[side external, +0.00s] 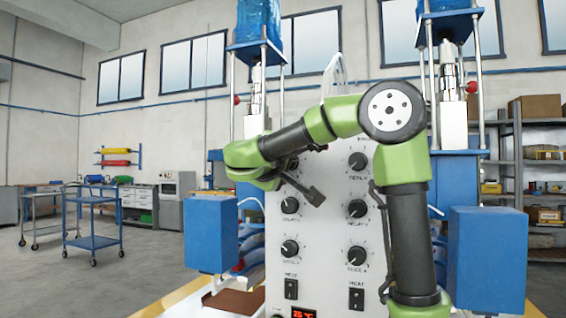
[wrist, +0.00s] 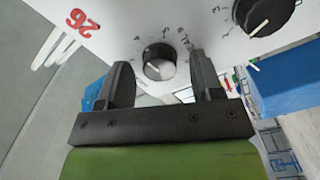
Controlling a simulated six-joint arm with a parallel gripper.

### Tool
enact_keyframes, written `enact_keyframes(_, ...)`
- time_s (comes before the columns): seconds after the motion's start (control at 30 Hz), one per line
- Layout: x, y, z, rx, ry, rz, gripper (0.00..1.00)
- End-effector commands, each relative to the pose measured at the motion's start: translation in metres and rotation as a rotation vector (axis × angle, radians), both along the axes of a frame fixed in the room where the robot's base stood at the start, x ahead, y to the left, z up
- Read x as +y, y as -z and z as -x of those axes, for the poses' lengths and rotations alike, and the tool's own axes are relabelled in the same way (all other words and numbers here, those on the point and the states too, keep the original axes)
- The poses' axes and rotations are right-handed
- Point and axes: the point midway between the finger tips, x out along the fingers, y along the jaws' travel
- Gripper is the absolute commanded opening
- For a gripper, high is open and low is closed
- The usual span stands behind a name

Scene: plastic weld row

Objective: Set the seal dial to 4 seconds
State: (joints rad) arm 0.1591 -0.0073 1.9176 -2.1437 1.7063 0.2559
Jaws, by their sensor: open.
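The white control panel (side external: 323,235) stands upright with two columns of black dials. The top right dial (side external: 357,160) has a blurred label that seems to read SEAL. My gripper (side external: 312,193) is in front of the panel's left half, and part of it is hidden by my arm. In the wrist view my gripper (wrist: 160,60) is open, its two dark fingers either side of a black dial (wrist: 158,63) with a pale pointer. I cannot tell whether the fingers touch it or which dial it is. Its scale marks are too small to read surely.
Another black dial (wrist: 262,14) is at the wrist view's upper right. Below the panel's dials are black switches (side external: 291,289) and a red display (side external: 303,313). Blue boxes (side external: 211,233) (side external: 487,258) flank the panel. Blue-topped press columns (side external: 257,45) rise behind.

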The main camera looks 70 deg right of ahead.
Motion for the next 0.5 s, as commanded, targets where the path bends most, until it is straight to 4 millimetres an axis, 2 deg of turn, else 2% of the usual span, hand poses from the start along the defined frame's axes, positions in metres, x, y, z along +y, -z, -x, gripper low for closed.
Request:
enact_keyframes(0.17, 0.016, 0.0, -0.001, -0.001, -0.006, 0.001, 0.6)
enact_keyframes(0.5, 0.074, 0.0, -0.001, 0.0, -0.009, 0.0, 0.6)
